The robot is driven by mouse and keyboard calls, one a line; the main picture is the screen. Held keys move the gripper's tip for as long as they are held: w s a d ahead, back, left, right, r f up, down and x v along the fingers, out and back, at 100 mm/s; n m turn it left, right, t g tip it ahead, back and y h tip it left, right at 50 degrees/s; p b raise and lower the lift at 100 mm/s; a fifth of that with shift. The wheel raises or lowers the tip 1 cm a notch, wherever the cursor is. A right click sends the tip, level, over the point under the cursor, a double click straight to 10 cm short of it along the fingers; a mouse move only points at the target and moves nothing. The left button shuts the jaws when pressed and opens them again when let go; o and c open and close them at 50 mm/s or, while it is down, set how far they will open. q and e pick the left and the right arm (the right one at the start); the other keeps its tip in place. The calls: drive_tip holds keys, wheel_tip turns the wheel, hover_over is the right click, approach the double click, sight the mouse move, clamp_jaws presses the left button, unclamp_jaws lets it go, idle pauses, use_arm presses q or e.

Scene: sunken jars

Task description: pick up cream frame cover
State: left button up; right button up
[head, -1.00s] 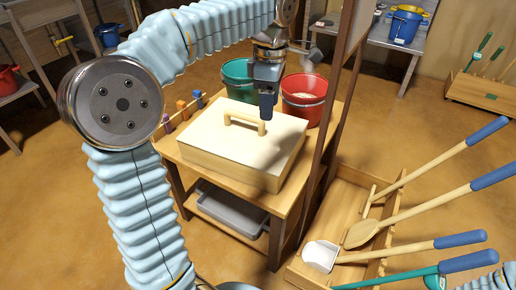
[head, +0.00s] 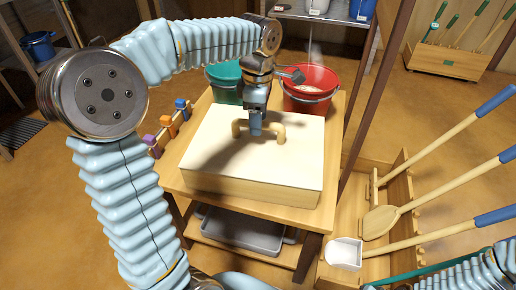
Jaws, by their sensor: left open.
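The cream frame cover (head: 260,161) is a flat cream slab with a pale wooden arched handle (head: 279,131). It lies on a box-like wooden frame on the table. My left gripper (head: 256,128) points down at the middle of the handle, with its fingers partly hiding the bar. It is open; whether it touches the bar I cannot tell. My right gripper is out of view; only part of my right arm shows at the lower right.
A green bucket (head: 222,82) and a red bucket (head: 311,91) stand behind the cover. Small coloured blocks (head: 167,127) line the table's left edge. A post rises right of the table, beside a wooden crate with long-handled tools (head: 381,222). A grey tray (head: 243,230) sits below.

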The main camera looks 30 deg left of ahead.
sight(258, 143)
use_arm(q)
wheel_tip(258, 143, down, 4)
drive_tip(key=shift+r, duration=0.1)
drive_tip(key=shift+c, duration=0.2)
clamp_jaws()
